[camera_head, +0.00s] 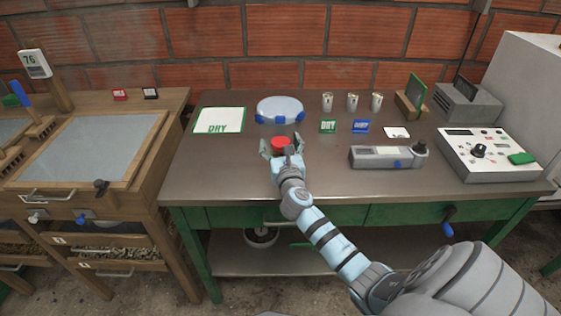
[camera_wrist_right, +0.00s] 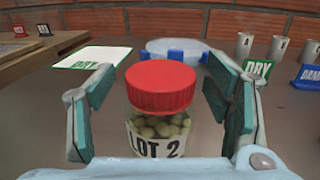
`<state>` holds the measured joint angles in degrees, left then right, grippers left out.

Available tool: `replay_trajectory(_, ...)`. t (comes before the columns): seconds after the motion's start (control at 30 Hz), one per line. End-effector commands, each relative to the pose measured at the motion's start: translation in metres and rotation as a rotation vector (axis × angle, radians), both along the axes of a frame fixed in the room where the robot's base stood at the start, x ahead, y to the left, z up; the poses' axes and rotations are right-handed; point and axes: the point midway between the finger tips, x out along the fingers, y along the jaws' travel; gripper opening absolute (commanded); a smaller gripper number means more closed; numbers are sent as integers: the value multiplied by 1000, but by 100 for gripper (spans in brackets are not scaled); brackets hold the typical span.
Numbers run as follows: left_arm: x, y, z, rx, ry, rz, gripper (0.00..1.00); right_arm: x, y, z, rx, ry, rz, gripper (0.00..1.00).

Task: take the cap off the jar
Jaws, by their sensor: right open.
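The jar (camera_wrist_right: 155,130) is clear, labelled LOT 2, and holds pale green beans. Its red cap (camera_wrist_right: 160,85) sits on top; the cap also shows in the head view (camera_head: 280,142). The jar stands upright on the grey-brown table (camera_head: 225,165). My right gripper (camera_head: 280,147) is open around the jar, with one finger on each side. In the right wrist view its fingers (camera_wrist_right: 160,105) show gaps to the cap on both sides. The jar's body is mostly hidden by my gripper in the head view. My left gripper is not in view.
Behind the jar are a round dish with blue feet (camera_head: 280,108) and a white DRY mat (camera_head: 218,120). Several metal cups stand behind, with DRY (camera_head: 328,127) and blue (camera_head: 361,127) signs at right. A grey handheld device (camera_head: 385,157) lies further right. The front left tabletop is clear.

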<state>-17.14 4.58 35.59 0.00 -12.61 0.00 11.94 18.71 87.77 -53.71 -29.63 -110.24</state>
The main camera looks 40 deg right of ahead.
Motion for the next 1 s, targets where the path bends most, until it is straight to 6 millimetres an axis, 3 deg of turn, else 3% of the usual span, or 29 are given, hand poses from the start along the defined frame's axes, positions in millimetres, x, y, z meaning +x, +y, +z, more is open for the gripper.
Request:
replay_trajectory(0.17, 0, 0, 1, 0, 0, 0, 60, 0, 0, 1, 0, 0, 0, 70)
replay_trajectory(0.6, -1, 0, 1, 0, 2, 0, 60, 0, 0, 0, 2, 0, 0, 0)
replay_trajectory(1.0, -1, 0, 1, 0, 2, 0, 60, -1, 1, -1, 6, 2, 0, 0)
